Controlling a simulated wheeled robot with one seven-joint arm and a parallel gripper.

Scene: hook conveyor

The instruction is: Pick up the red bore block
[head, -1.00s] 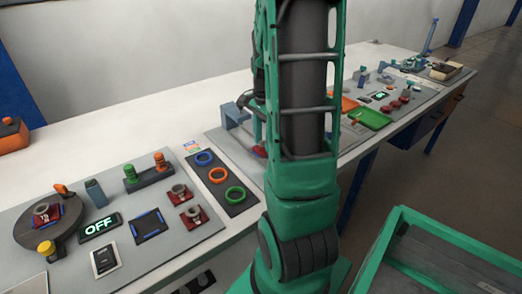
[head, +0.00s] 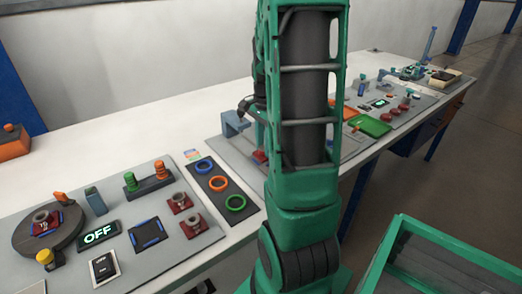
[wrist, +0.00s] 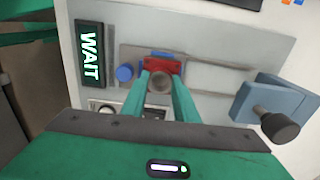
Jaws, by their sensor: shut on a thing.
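The red bore block (wrist: 163,66) is in the wrist view, with a grey round bore piece (wrist: 160,83) at its near side. My gripper (wrist: 161,76) has its two green fingers on either side of it, shut on it. The block is at a grey-brown fixture with blue parts on the panel; I cannot tell whether it is lifted. In the head view, my arm hides the gripper, and only a bit of red (head: 260,156) shows beside it.
A blue clamp (wrist: 257,100) with a dark knob stands close right of my gripper. A WAIT display (wrist: 90,54) and a blue button (wrist: 124,73) lie to the left. Other red blocks (head: 180,203) sit on the left panel. A green tray (head: 375,125) lies beyond my arm.

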